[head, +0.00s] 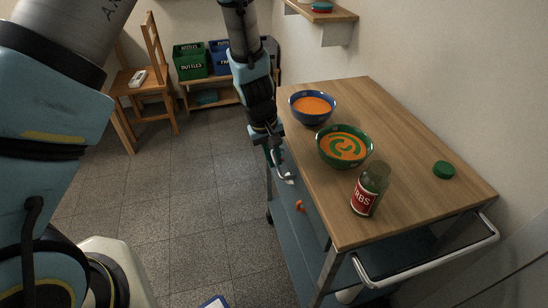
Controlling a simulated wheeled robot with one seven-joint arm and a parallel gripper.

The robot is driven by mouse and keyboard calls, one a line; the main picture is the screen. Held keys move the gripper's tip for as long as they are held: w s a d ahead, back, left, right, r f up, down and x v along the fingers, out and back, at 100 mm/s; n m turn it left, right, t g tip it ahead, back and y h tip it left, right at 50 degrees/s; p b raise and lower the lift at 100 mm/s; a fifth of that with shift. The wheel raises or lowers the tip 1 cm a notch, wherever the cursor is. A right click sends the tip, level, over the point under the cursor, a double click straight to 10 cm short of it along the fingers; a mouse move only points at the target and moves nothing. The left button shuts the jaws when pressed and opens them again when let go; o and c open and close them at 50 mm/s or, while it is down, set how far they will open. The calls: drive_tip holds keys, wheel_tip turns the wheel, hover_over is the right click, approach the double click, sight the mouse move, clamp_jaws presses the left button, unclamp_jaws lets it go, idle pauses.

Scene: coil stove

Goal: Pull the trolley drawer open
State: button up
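The trolley (420,190) has a wooden top and metal legs and stands at the right, against the wall. My gripper (279,160) points down at the trolley's left side, just beyond the edge of the top. A pale metallic piece (287,180) shows right below the gripper; I cannot tell whether it is the drawer handle or whether the gripper touches it. The drawer front is not clearly visible, as the table top and my arm cover most of that side. Whether the fingers are open or shut is too small to tell.
A blue bowl (299,116), a green bowl (322,155), a herb jar (364,198) and a green lid (443,169) stand on top. A rail (420,269) sticks out at the near end. A blue lower shelf (285,255) shows below. The tiled floor (185,190) left is clear.

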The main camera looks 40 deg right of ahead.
clamp_jaws()
idle(0.8)
